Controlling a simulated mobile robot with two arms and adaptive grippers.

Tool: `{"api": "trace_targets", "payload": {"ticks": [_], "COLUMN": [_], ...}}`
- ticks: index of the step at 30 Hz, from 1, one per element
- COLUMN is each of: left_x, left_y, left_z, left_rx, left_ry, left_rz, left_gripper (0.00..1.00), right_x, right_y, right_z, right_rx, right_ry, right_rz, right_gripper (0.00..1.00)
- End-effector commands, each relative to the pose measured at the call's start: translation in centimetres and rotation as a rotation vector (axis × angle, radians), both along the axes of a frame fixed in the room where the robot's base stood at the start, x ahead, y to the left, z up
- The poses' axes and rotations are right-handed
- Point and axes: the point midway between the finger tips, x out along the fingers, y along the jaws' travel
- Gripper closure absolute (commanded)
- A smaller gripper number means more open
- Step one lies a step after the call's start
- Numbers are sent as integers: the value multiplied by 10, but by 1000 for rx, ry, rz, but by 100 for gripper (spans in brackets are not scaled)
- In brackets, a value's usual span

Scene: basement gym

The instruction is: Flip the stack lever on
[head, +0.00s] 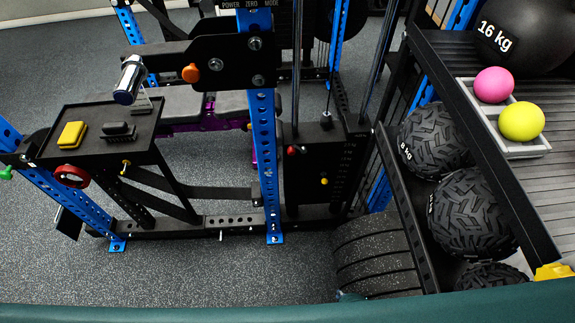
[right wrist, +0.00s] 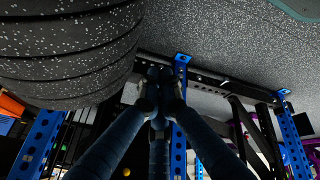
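The weight stack (head: 325,165) stands in a dark housing behind the blue rack upright. A small red-tipped lever (head: 291,150) sticks out on the left of this housing and looks like the stack lever. A yellow knob (head: 324,181) shows lower on the stack. Only a small bluish piece of my right gripper (head: 347,296) shows at the bottom edge in the head view, low and well apart from the lever. In the right wrist view my right gripper (right wrist: 160,76) has its fingertips together, with nothing seen between them. The lever cannot be made out there. My left gripper is out of view.
Dark speckled bumper plates (head: 375,250) stand right of the stack and close beside my right gripper in the wrist view. A blue upright (head: 266,160) stands left of the lever. A ball rack (head: 415,230) is on the right. Open floor (head: 220,270) lies in front.

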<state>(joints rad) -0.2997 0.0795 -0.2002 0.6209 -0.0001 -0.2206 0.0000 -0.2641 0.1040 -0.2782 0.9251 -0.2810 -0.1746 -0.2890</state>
Motion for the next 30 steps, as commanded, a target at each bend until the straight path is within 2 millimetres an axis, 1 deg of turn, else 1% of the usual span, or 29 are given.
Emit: {"api": "trace_targets", "payload": {"ticks": [1, 2, 3, 5, 6, 8, 9, 11, 12, 15, 18, 19, 21, 23, 30], "left_x": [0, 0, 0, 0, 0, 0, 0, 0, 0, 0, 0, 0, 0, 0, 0], "left_y": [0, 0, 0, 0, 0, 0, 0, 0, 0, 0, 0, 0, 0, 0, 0], "left_z": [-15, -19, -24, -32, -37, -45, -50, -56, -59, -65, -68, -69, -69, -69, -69], "left_rx": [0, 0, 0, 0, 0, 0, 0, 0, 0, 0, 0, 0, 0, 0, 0], "left_ry": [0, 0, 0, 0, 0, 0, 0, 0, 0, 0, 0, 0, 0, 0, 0], "left_rz": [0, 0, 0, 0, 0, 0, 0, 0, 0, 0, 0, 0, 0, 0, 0], "left_gripper": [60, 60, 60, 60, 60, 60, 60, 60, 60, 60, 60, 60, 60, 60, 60], "right_x": [44, 65, 94, 132, 155, 185, 201, 219, 228, 241, 246, 247, 248, 248, 248], "right_y": [15, 24, 36, 56, 69, 90, 103, 120, 130, 150, 162, 164, 167, 168, 168], "right_z": [13, 25, 44, 76, 99, 136, 161, 196, 217, 261, 290, 295, 304, 308, 308], "right_rx": [-42, -73, -120, -197, -256, -350, -413, -510, -570, -697, -782, -799, -826, -836, -836], "right_ry": [-104, -162, -245, -368, -451, -575, -655, -760, -822, -944, -1017, -1031, -1052, -1060, -1060], "right_rz": [127, 201, 301, 441, 530, 653, 723, 816, 866, 954, 1002, 1012, 1024, 1029, 1029], "right_gripper": [100, 100, 100, 100, 100, 100, 100, 100, 100, 100, 100, 100, 100, 100, 100]}}
